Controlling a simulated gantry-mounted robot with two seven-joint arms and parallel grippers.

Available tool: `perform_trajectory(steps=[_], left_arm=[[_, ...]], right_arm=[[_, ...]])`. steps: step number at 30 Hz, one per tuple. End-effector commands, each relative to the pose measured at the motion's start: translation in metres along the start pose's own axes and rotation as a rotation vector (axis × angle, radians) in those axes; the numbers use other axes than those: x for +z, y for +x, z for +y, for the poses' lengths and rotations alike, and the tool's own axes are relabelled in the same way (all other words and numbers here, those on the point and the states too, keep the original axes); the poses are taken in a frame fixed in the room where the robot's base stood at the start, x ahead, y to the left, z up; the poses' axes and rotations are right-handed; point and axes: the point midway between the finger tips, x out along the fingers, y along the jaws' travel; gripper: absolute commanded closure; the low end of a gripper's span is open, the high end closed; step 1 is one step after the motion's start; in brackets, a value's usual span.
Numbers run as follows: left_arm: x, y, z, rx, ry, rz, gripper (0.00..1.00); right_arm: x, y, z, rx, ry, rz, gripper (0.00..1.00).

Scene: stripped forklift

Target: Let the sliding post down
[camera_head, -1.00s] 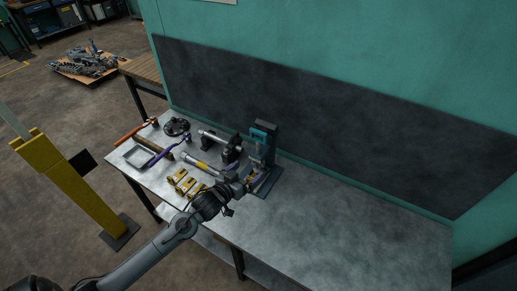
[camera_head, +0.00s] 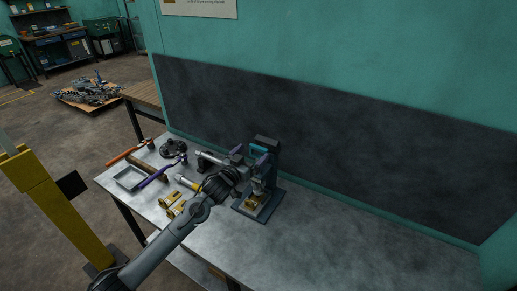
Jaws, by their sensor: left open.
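A small press-like stand with a dark upright back (camera_head: 268,142) stands on the workbench against the wall. It has a teal part near its top (camera_head: 258,148), a metallic piece lower down (camera_head: 258,186) and a flat base plate (camera_head: 238,209). I cannot tell for sure which part is the sliding post. My left gripper (camera_head: 251,158) is open, with purple on its fingers, at the upper front of the stand, just below the teal part. Whether it touches the stand is unclear. My arm and gripper hide part of the stand's left side. My right gripper is out of view.
The metal workbench (camera_head: 330,240) is clear to the right of the stand. Left of it lie an orange-handled tool (camera_head: 122,156), a purple-handled tool (camera_head: 155,178), a tray (camera_head: 128,178) and yellow pieces (camera_head: 176,208). A yellow post (camera_head: 62,215) stands at left.

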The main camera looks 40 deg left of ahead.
Motion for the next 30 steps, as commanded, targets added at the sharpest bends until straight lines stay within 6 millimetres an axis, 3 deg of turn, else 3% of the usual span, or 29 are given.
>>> perform_trajectory(steps=[6,12,25,26,30], left_arm=[[0.000,0.031,0.000,0.000,0.000,0.001,0.00],[0.001,0.048,0.000,0.000,0.000,-0.001,0.00],[0.001,0.054,0.001,0.001,0.000,-0.001,0.00],[0.001,0.054,0.001,0.001,0.000,-0.001,0.02],[0.001,0.054,0.001,0.001,0.000,-0.001,0.23]], right_arm=[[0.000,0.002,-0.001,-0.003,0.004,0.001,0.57],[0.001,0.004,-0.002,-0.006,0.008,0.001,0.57],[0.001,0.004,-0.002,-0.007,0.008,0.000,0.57],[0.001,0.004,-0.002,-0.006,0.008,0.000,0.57],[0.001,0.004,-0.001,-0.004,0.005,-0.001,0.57]])
